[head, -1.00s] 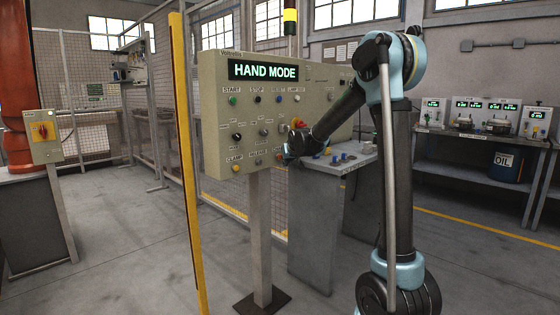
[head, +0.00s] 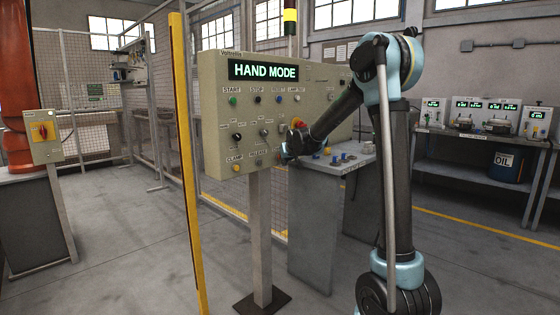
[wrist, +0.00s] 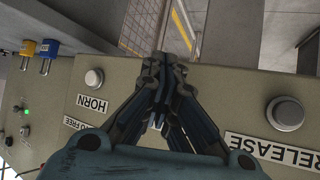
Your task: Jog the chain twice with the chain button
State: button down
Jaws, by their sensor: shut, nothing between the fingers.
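The beige control panel (head: 214,120) stands on a post and its display (head: 263,71) reads HAND MODE. My gripper (head: 284,157) is at the panel's lower right part, with its fingers shut and empty. In the wrist view my gripper (wrist: 161,65) lies over the panel face (wrist: 228,95) between the HORN button (wrist: 94,77) and the RELEASE button (wrist: 285,113). No chain button or chain label is readable; the fingers hide the spot between those two buttons. I cannot tell whether the fingertips touch the panel.
A red mushroom button (head: 298,123) sits on the panel above my gripper. A grey console (head: 315,215) stands close behind. A yellow post (head: 187,170) is left of the panel. Blue and yellow padlocks (wrist: 47,50) show in the wrist view. The floor in front is open.

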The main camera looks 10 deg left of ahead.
jog(key=shift+w+a, duration=0.2)
jog(key=shift+a, duration=0.05)
dwell(0.4)
jog(key=shift+s+d, duration=0.6)
jog(key=shift+d, duration=0.15)
jog(key=shift+s+d, duration=0.95)
jog(key=shift+d, duration=0.25)
jog(key=shift+s+d, duration=0.9)
jog(key=shift+d, duration=0.25)
